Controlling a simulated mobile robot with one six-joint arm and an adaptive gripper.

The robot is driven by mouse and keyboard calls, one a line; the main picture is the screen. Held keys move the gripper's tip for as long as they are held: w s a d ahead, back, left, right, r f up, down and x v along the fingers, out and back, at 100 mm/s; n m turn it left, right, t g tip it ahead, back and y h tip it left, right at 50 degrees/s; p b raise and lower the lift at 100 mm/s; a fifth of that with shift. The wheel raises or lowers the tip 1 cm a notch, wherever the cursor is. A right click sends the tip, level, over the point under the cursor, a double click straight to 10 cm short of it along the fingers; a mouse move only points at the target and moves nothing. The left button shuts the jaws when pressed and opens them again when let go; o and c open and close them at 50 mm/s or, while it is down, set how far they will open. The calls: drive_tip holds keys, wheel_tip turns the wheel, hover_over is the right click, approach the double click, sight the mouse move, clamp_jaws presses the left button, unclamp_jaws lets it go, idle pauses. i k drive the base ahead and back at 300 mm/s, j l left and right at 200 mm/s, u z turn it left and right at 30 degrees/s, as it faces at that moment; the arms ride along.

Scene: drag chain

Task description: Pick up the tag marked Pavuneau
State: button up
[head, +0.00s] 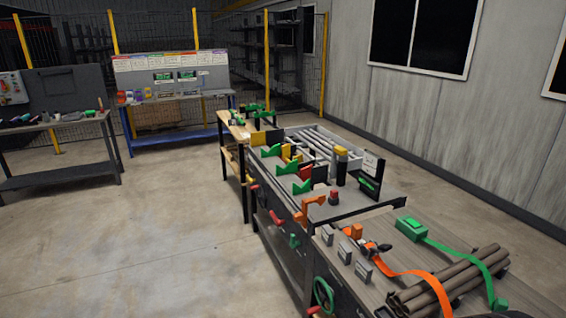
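I cannot make out any tag that reads Pavuneau; all lettering here is too small to read. Two small green-and-white cards, a left one (164,77) and a right one (187,76), hang on the grey back panel of the far blue-legged bench (160,139). A row of coloured header sheets (170,61) runs above them. I cannot tell whether any of these is the tag. My gripper does not show in the head view.
A long workbench (375,207) with green, yellow and orange holders runs toward me on the right. Its near part carries a green strap (462,258), an orange strap (415,276) and brown rods (450,284). A dark bench (60,121) stands far left. The concrete floor (150,235) is clear.

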sight(327, 235)
drive_tip(key=z, duration=1.35)
drive_tip(key=i+j+z, duration=0.15)
drive_tip(key=j+z, duration=1.35)
drive_tip(key=j, duration=0.2)
drive_tip(key=k+j+z, duration=0.25)
drive_tip(key=j+z, duration=0.2)
drive_tip(key=k+j, duration=0.15)
drive_tip(key=j, duration=0.2)
drive_tip(key=k+j, duration=0.1)
drive_tip(key=j, duration=0.3)
drive_tip(key=k+j, duration=0.15)
drive_tip(key=j, duration=0.2)
drive_tip(key=k+j+z, duration=0.1)
drive_tip(key=j, duration=0.3)
